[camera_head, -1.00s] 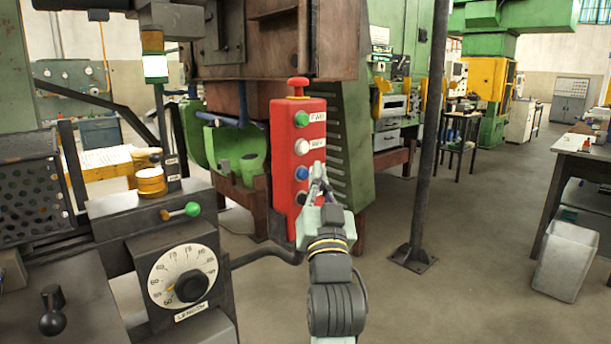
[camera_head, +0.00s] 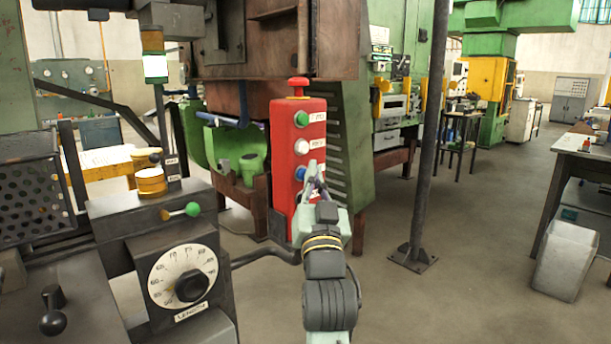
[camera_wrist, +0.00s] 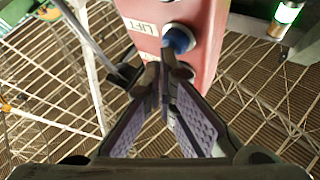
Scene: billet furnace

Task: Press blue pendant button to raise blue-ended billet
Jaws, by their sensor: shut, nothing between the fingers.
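The red pendant box (camera_head: 283,150) hangs left of my gripper in the head view, with a red mushroom knob on top. Its blue button (camera_head: 300,173) sits below a green button (camera_head: 301,118) and a white button (camera_head: 301,146). My gripper (camera_head: 313,172) is shut and empty, its tips beside the blue button. In the wrist view the blue button (camera_wrist: 179,38) stands on the pendant (camera_wrist: 205,28) next to a LIFT label (camera_wrist: 145,27). My fingertips (camera_wrist: 165,72) are very close to the button; I cannot tell whether they touch. No blue-ended billet can be made out.
A control console with a length dial (camera_head: 183,276) and a green-knobbed lever (camera_head: 192,209) stands at the left. A dark post (camera_head: 427,150) rises right of my arm. A grey bin (camera_head: 566,260) stands at the far right. The floor between post and bin is clear.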

